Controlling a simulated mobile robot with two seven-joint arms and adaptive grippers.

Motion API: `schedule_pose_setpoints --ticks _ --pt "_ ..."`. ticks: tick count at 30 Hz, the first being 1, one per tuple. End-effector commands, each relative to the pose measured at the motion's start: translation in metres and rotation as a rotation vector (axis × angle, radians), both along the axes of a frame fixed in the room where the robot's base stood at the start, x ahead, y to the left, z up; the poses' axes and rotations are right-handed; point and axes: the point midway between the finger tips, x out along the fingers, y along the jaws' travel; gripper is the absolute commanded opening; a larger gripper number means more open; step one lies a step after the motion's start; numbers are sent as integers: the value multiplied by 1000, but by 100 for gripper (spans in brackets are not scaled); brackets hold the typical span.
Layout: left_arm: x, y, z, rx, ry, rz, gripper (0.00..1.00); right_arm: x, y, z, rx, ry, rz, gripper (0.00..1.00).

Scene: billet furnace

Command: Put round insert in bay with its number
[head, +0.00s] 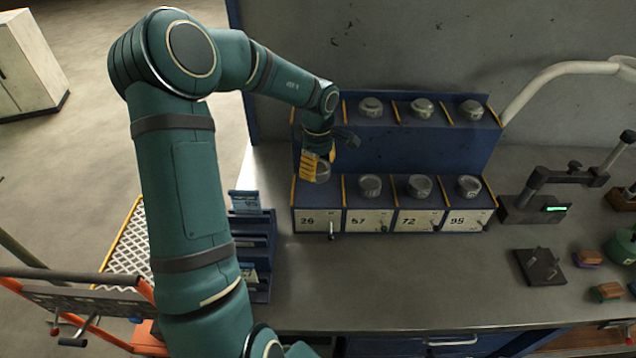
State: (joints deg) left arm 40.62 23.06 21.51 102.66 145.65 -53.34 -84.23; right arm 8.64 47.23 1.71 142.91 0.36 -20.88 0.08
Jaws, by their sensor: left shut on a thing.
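My left gripper (316,167) reaches in from the left, pointing down, and is shut on a grey round insert (323,173). The insert is at the leftmost lower bay (307,220), whose plate seems to read 26. I cannot tell whether it touches the bay floor, as the fingers hide part of it. The blue rack (420,150) has more lower bays reading 57 (358,220), 72 (408,220) and 95 (457,220), each with a grey round insert on top. Three more inserts sit on the upper shelf, one at its left (371,106). My right gripper is out of view.
A measuring stand (540,195) with a lit green display stands right of the rack. A dark square plate (540,266) and small coloured blocks (588,258) lie at the right. A blue holder (262,235) stands at the bench's left edge. The bench front-centre (400,285) is clear.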

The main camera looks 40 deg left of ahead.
Motion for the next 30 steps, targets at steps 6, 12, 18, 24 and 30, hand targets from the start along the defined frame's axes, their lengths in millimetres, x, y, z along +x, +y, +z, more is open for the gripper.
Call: schedule_pose_setpoints --ticks 6,12,18,24,30 --pt "1 0 -11 0 -1 0 19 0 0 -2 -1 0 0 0" --pt "0 -1 -36 0 0 -3 19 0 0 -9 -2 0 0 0" --pt "1 -1 -53 0 -2 -1 19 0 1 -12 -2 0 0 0" --pt "1 0 -52 1 -3 -1 19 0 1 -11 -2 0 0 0" --pt "0 0 -54 1 0 -1 76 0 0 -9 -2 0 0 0"
